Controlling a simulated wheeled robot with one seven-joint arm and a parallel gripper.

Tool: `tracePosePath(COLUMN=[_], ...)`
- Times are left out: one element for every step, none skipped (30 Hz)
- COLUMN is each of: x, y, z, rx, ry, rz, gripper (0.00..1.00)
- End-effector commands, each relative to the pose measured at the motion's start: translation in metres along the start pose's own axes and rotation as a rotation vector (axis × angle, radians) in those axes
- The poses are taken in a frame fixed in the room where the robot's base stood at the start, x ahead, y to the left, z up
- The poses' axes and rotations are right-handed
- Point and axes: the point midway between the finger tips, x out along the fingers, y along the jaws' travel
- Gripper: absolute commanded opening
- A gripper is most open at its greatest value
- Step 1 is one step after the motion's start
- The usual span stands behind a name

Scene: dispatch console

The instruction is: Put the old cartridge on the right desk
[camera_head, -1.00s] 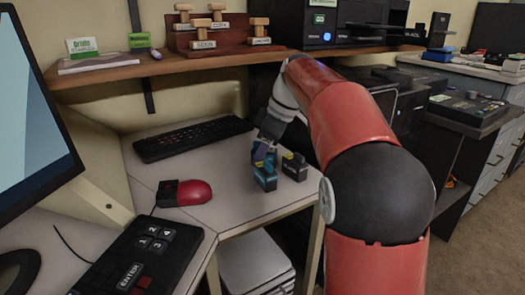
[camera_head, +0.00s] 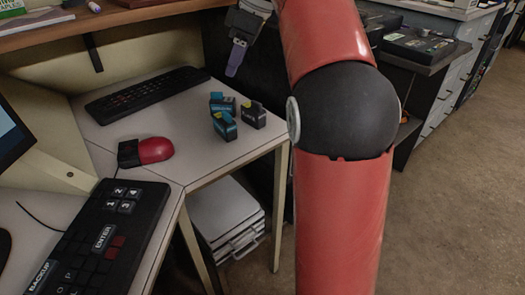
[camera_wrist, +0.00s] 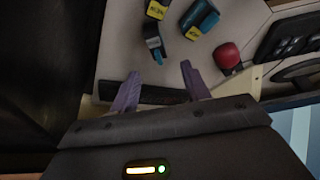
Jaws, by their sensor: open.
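Three small cartridges stand close together on the pale desk (camera_head: 190,150). In the wrist view the cartridges show beyond the fingertips, one teal (camera_wrist: 203,20). My gripper (camera_head: 237,57) is raised above and behind them, apart from all three. In the wrist view my gripper (camera_wrist: 160,78) has its purple fingers spread, with nothing between them.
A wooden shelf (camera_head: 130,15) runs above. White trays (camera_head: 225,215) are stacked below the desk. The desk's right edge is near the cartridges.

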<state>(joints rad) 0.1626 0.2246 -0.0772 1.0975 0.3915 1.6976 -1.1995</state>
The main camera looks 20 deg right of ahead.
Motion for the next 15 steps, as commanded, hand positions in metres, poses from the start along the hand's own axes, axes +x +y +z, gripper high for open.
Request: tracePosePath(x=[-0.002,-0.001,0.001,0.003,0.005,0.01,0.015,0.02,0.028,0.034,0.041,0.051,0.058,0.067,0.077], y=[-0.013,-0.021,-0.033,-0.044,-0.055,-0.07,-0.082,-0.093,-0.108,-0.12,-0.131,-0.146,-0.157,-0.167,-0.18], z=[0.002,0.004,0.009,0.013,0.019,0.026,0.033,0.04,0.05,0.058,0.066,0.078,0.087,0.096,0.108], rx=[0.041,0.077,0.134,0.182,0.231,0.298,0.346,0.394,0.456,0.499,0.543,0.599,0.639,0.677,0.723], ry=[-0.003,-0.005,-0.01,-0.013,-0.016,-0.017,-0.019,-0.019,-0.017,-0.015,-0.012,-0.005,0.0,0.008,0.019], rz=[0.017,0.031,0.05,0.067,0.087,0.115,0.136,0.157,0.186,0.209,0.229,0.259,0.282,0.302,0.328], gripper=[0.47,0.47,0.47,0.47,0.47,0.47,0.47,0.47,0.47,0.47,0.47,0.47,0.47,0.47,0.47])
